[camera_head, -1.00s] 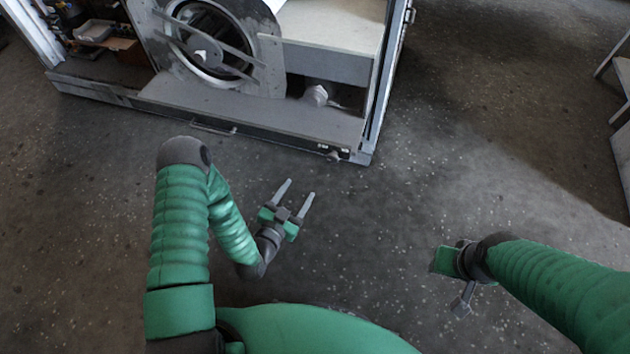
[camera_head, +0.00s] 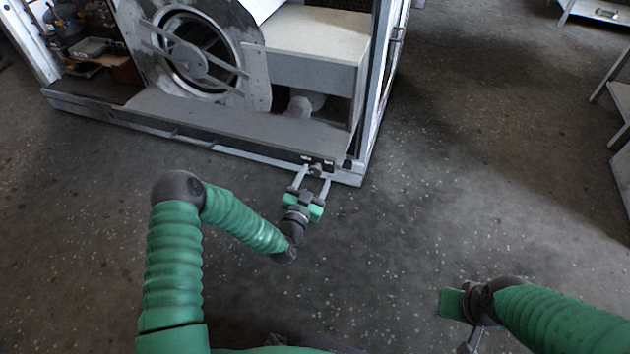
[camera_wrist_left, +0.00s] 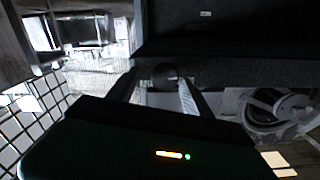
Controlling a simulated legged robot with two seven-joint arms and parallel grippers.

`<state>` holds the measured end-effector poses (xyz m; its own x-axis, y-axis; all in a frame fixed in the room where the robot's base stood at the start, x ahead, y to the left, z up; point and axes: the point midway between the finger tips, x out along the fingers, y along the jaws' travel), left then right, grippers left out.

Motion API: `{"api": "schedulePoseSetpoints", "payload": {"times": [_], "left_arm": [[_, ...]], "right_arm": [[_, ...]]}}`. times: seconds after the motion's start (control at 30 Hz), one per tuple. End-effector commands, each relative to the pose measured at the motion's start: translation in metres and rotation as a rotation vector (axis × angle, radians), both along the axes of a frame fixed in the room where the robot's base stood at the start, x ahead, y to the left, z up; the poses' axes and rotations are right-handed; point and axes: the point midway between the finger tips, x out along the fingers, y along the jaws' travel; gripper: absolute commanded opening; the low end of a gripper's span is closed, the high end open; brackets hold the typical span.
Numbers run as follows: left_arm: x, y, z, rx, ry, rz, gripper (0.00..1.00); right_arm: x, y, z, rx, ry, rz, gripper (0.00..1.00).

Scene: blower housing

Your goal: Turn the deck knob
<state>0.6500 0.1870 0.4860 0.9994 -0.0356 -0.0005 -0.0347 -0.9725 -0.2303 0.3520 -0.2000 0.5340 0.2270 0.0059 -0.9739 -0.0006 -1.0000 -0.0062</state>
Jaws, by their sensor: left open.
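The deck knob (camera_head: 315,169) is a small dark round knob on the front edge of the housing's deck, near its right corner. My left gripper (camera_head: 313,176) is open, with one finger on each side of the knob. In the left wrist view the dark knob (camera_wrist_left: 166,74) sits between the fingertips, below a dark overhanging panel. I cannot tell whether the fingers touch it. My right gripper (camera_head: 469,338) hangs over bare floor at the lower right, partly cut off by the frame, and its jaws are unclear.
The blower housing (camera_head: 230,128) stands at the back left, with a round blower (camera_head: 195,55) and a pale box (camera_head: 310,45) on its deck. A bench (camera_head: 620,98) stands at the right edge. The floor (camera_head: 450,180) between is clear.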

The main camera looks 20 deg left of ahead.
Motion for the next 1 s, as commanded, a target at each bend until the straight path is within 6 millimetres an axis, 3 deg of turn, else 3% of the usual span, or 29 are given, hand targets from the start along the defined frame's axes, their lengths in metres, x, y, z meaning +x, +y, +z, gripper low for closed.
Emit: {"api": "schedulePoseSetpoints", "payload": {"times": [0.27,0.73,1.0], "left_arm": [[0.0038,0.001,0.0003,0.0,0.002,0.001,0.59],[0.0034,0.0002,0.0003,-0.001,0.001,0.0,0.0],[0.0033,0.0002,0.0007,-0.021,0.002,0.0,0.0]], "right_arm": [[0.0001,0.0002,-0.0009,0.0,0.0,0.001,0.34],[0.0,0.0002,-0.0009,0.0,0.0,0.0,0.34],[0.0,0.0002,0.0007,0.0,0.0,0.0,0.34]]}}
